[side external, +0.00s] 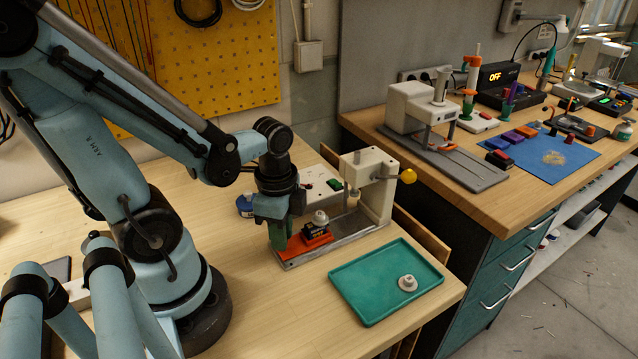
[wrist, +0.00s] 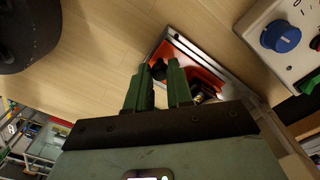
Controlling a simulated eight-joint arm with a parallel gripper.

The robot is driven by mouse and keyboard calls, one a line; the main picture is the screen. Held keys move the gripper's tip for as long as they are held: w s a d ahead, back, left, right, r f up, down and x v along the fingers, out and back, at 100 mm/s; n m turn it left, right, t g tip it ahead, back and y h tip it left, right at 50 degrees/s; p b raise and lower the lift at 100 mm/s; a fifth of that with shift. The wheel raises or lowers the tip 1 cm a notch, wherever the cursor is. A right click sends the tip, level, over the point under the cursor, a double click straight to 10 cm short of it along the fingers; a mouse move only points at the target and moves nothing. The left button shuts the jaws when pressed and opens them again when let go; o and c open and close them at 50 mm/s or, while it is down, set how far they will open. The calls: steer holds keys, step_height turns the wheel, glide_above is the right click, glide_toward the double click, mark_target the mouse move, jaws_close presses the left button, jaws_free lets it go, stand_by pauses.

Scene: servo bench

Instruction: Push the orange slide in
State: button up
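The orange slide (side external: 303,247) lies on the grey metal base of a small white press (side external: 372,185), at the end away from its column. A small dark servo (side external: 315,231) with a white piece on top (side external: 320,217) sits on the slide. My gripper (side external: 279,238) is down at the slide's near-left end, its green fingers pointing downward. In the wrist view the orange slide (wrist: 187,58) lies beyond my two fingers (wrist: 159,72). A black knob (wrist: 158,67) shows between the fingertips. I cannot tell whether they grip it. The servo is partly hidden there behind the right finger.
A teal tray (side external: 345,290) holding a white round part (side external: 408,283) lies to the right. A control box with a blue knob (wrist: 280,37) stands behind the press base. The press has a yellow ball handle (side external: 408,176). Bare wood lies in front.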

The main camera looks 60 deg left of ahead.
mark_target(321, 213)
jaws_close()
steer(key=shift+w, duration=4.2)
steer(key=o, duration=0.6)
jaws_free()
steer(key=shift+r, duration=0.1)
step_height(321, 213, up, 12)
